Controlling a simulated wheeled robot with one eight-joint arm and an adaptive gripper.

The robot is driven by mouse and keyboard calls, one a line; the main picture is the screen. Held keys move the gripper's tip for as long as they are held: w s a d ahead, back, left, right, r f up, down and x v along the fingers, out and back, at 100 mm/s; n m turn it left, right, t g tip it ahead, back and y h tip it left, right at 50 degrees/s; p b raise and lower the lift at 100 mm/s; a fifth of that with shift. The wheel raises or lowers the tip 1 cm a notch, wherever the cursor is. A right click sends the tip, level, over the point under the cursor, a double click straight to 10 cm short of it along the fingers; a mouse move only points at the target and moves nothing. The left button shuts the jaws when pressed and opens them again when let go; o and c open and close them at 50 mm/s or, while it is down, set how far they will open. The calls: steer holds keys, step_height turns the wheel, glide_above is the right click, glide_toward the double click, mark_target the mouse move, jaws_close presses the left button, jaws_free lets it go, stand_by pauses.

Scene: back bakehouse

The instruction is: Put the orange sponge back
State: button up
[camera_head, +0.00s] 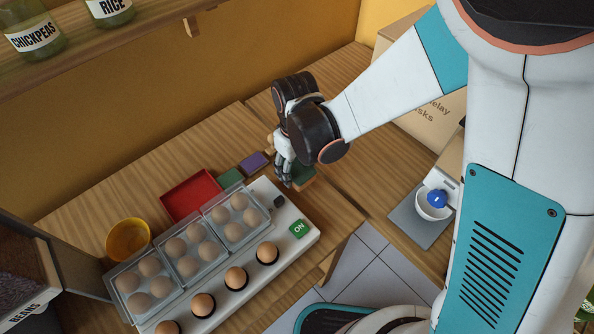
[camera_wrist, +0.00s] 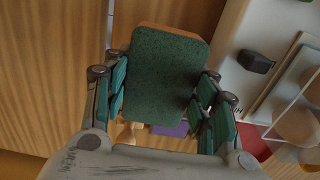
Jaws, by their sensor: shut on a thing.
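The orange sponge (camera_wrist: 165,75) has a dark green scouring face and an orange edge that shows along its top in the wrist view. My gripper (camera_wrist: 163,97) is shut on it, with fingers along its left and right sides. In the head view my gripper (camera_head: 285,177) points down at the wooden counter, and the sponge (camera_head: 303,178) shows just right of the fingers. I cannot tell whether the sponge touches the counter. A purple sponge (camera_head: 254,162) and a green piece (camera_head: 229,178) lie in a row to the left, beside the red tray (camera_head: 192,194).
A white device (camera_head: 215,300) with eggs, clear egg trays (camera_head: 185,250) and a green ON label is in front. A yellow bowl (camera_head: 128,238) stands at left.

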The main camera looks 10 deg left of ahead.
mark_target(296, 167)
steer(key=shift+f+b, duration=1.4)
steer(key=shift+f, duration=0.85)
steer(key=shift+f, duration=0.15)
steer(key=o, duration=1)
step_height(296, 167, up, 12)
steer(key=p, duration=0.4)
steer(key=shift+r, duration=0.2)
